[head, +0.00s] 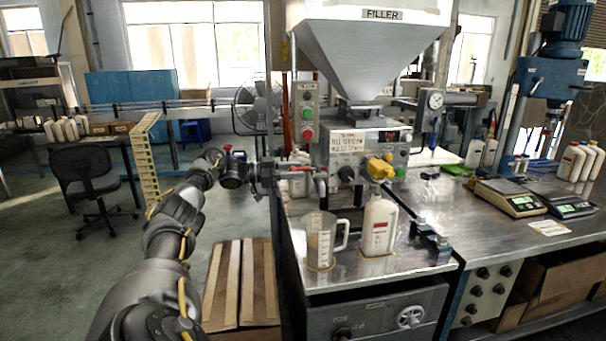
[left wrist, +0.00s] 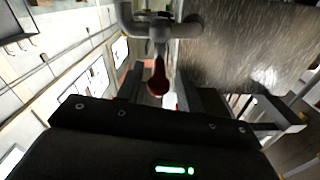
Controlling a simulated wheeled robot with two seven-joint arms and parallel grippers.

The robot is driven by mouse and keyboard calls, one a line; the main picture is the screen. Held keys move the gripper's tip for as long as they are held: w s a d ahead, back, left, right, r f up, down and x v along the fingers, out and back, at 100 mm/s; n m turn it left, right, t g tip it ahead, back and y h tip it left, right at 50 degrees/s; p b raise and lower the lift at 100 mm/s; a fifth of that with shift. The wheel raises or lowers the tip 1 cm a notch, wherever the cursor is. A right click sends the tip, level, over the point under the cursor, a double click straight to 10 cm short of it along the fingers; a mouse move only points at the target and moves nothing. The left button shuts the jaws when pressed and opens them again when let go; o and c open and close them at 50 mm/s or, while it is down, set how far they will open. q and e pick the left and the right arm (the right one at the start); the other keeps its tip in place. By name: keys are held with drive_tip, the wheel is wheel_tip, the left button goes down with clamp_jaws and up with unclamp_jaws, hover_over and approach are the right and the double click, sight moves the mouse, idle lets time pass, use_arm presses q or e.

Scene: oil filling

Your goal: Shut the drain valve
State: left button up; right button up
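The drain valve shows in the left wrist view as a grey metal pipe fitting (left wrist: 160,28) with a red lever handle (left wrist: 158,80) pointing toward my gripper. My left arm reaches in from the left in the head view, and my left gripper (head: 268,174) is at the left side of the filler machine, by the valve piping (head: 300,170). In the left wrist view, the dark fingers of the left gripper (left wrist: 160,90) stand apart, with the red handle's tip between or just ahead of them. Contact cannot be told. My right gripper is not in view.
A clear measuring jug (head: 319,240) and a white bottle with a yellow nozzle above it (head: 379,226) stand on the metal bench (head: 350,278). The FILLER hopper (head: 372,50) rises above. A cardboard box (head: 240,280) stands on the floor below my left arm.

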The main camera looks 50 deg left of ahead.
use_arm(q)
drive_tip(key=b+v, duration=0.2)
drive_tip(key=v, duration=0.5)
drive_tip(key=shift+s, duration=0.2)
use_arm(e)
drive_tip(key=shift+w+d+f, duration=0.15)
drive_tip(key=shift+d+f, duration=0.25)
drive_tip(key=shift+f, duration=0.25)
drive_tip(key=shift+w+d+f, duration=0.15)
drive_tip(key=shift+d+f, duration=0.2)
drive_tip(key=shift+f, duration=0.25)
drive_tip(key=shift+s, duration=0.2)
